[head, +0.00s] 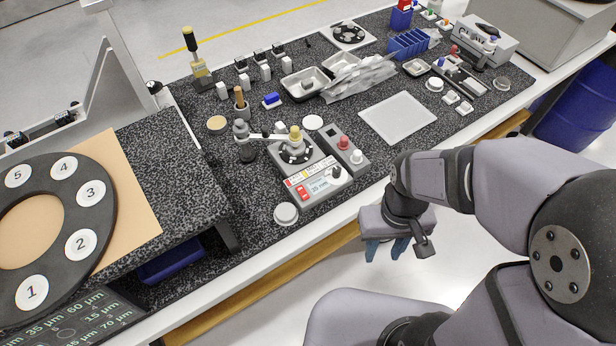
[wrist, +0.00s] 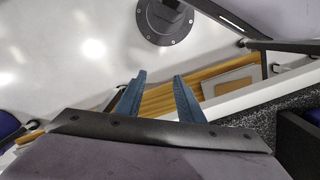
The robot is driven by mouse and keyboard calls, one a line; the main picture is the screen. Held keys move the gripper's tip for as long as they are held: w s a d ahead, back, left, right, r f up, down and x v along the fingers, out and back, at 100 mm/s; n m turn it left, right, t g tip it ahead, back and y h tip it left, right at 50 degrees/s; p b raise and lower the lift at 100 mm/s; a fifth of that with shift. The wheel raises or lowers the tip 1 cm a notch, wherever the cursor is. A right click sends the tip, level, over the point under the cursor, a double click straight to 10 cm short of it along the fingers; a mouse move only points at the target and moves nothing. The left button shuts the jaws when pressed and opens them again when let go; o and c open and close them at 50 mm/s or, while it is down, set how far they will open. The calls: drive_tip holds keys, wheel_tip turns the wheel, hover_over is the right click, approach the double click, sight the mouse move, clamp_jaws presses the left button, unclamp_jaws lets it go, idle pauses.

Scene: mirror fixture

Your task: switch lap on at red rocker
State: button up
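The small lap machine stands on the speckled bench mat in the middle of the head view. Whether the rocker is on or off is too small to tell. My gripper (head: 387,249) is off the bench's front edge, right of and below the machine, pointing down. Its blue fingers are apart and empty, also in the wrist view (wrist: 157,92). The wrist view does not show the rocker.
A grey box with a red button (head: 343,142) and a white button stands right of the lap. A white disc (head: 286,213) lies at its front left. A bare pale tray (head: 398,117) lies farther right. A raised black speckled block (head: 170,185) stands left.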

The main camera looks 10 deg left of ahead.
drive_tip(key=w+a+n, duration=0.2)
drive_tip(key=w+a, duration=0.1)
drive_tip(key=a, duration=0.4)
drive_tip(key=w+a+n, duration=0.2)
drive_tip(key=w+a, duration=0.1)
drive_tip(key=a, duration=0.4)
wheel_tip(320, 180, up, 5)
drive_tip(key=n+t, duration=0.1)
drive_tip(key=t, duration=0.1)
hover_over(306, 197)
drive_tip(key=shift+w+a+r+y, duration=0.15)
drive_tip(key=shift+w+a+y, duration=0.25)
drive_tip(key=shift+w, duration=0.05)
drive_tip(key=shift+n+g, duration=0.4)
drive_tip(key=shift+s+d+f+p, duration=0.15)
drive_tip(key=shift+f+p, duration=0.2)
drive_tip(key=shift+f, duration=0.8)
drive_tip(key=shift+s+d+f+p, duration=0.15)
drive_tip(key=shift+f+p, duration=0.25)
drive_tip(key=shift+f, duration=0.75)
drive_tip(key=shift+s+d+f+p, duration=0.1)
drive_tip(key=shift+s+f+p, duration=0.2)
drive_tip(key=shift+f, duration=0.85)
drive_tip(key=shift+w, duration=0.1)
